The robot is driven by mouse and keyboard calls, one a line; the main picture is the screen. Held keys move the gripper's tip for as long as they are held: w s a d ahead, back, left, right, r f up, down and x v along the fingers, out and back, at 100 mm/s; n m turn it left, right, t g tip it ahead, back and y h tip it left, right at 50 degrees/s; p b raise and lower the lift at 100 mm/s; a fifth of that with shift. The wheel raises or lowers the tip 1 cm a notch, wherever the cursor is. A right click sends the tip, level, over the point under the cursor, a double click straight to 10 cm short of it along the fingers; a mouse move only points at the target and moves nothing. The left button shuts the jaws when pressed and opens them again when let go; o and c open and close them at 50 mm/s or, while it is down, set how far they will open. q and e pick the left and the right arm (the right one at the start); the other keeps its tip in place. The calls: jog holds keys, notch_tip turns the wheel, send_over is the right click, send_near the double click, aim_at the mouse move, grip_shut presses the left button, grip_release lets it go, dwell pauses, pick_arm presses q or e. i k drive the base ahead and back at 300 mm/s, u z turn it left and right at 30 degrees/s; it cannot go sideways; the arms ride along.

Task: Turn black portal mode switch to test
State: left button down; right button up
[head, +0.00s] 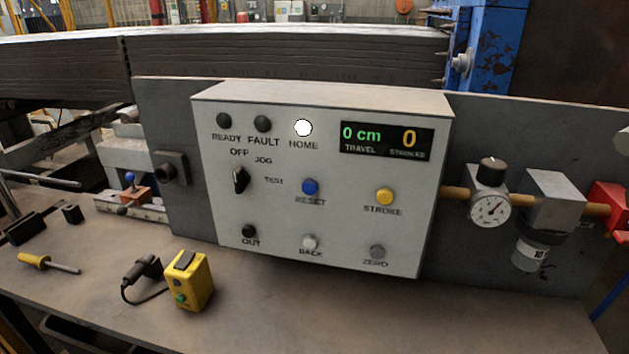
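The black mode switch (240,180) is a small rotary knob on the left part of the white control panel (330,240). The labels OFF, JOG and TEST run from above it round to its right. The knob looks close to upright, with its upper end nearest OFF; its exact setting is hard to tell at this size. The HOME lamp (303,128) is lit white, while the READY lamp (223,121) and FAULT lamp (262,123) are dark. The display (387,138) reads 0 cm travel and 0 strokes. Neither of my grippers is in view.
Blue RESET (310,187), yellow STROKE (384,196), and OUT, BACK and ZERO buttons share the panel. A yellow pendant (188,280) and a screwdriver (45,263) lie on the bench (300,315). A gauge (490,208) stands right of the panel.

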aim_at(242, 178)
jog(key=k, duration=1.2)
jog(key=u, duration=0.55)
jog(key=i, duration=0.9)
jog(key=u, duration=0.65)
